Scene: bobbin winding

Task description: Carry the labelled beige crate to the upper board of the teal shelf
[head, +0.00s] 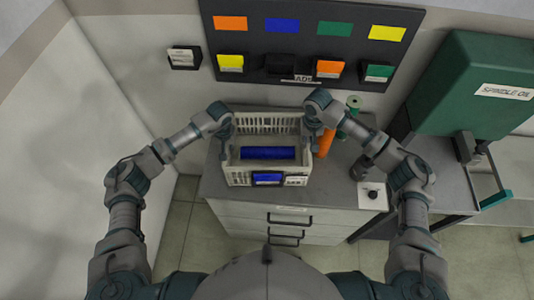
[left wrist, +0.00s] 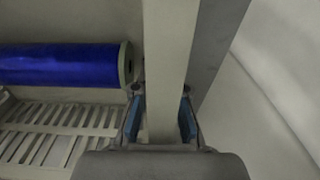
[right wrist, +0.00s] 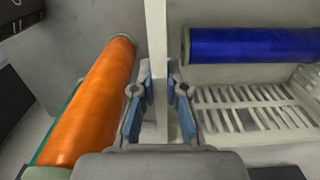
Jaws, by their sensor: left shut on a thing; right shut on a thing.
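The beige crate (head: 235,175) stands on the grey cabinet top in the head view, with slatted walls and labels on its front. A blue bobbin (head: 267,153) lies inside it and also shows in the left wrist view (left wrist: 60,65) and the right wrist view (right wrist: 250,45). My left gripper (head: 225,150) is shut on the crate's left wall; the wall runs between its blue finger pads (left wrist: 161,118). My right gripper (head: 311,146) is shut on the right wall, which passes between its pads (right wrist: 160,112). I cannot make out the teal shelf's upper board.
An orange bobbin (right wrist: 95,100) stands close outside the crate's right wall. The grey cabinet (head: 335,190) has a white box with a black knob (head: 372,194) at its right. A green spindle oil machine (head: 470,90) stands right; a dark colour board (head: 310,45) hangs behind.

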